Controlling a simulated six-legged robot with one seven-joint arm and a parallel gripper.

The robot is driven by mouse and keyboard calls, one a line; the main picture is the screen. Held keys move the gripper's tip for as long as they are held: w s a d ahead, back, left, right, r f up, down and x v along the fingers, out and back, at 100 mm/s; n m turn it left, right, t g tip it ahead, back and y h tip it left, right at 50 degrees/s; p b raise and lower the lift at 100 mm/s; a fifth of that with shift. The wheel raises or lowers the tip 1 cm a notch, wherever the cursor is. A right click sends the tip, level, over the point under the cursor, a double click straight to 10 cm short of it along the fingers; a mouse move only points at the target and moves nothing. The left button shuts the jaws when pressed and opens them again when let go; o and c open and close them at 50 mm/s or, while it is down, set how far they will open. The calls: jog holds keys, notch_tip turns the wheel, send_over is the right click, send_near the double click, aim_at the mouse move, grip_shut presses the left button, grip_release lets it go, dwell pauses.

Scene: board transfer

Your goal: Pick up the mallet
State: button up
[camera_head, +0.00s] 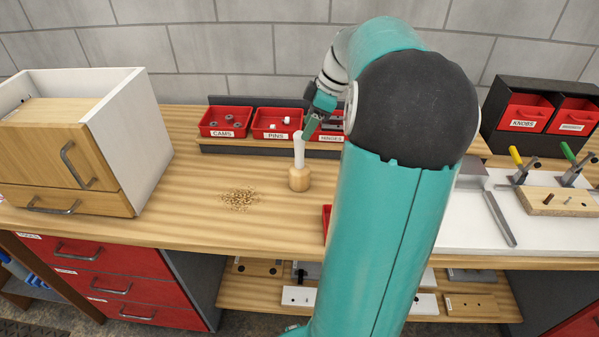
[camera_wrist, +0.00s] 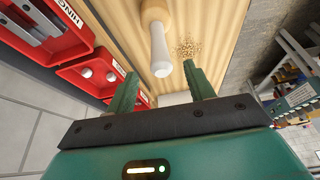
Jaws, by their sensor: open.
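The mallet stands upright on the bench in the head view, with its round wooden head (camera_head: 299,179) down and its white handle (camera_head: 299,150) pointing up. My gripper (camera_head: 318,108) is at the upper end of the handle, slightly to its right. In the wrist view the white handle (camera_wrist: 159,48) points toward my open gripper (camera_wrist: 164,74), and its end shows between the two green fingertips. I see no contact between fingers and handle. The wooden head (camera_wrist: 153,12) is at the top edge of that view.
Red bins (camera_head: 225,121) of small parts stand behind the mallet. Wood shavings (camera_head: 239,198) lie to its left, and a white-sided cabinet (camera_head: 125,130) stands farther left. A white board with clamps (camera_head: 570,203) is at the right. My arm hides part of the bench.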

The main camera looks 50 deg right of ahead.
aim_at(299, 140)
jog(key=shift+x, duration=3.2)
jog(key=shift+r, duration=0.1)
grip_shut()
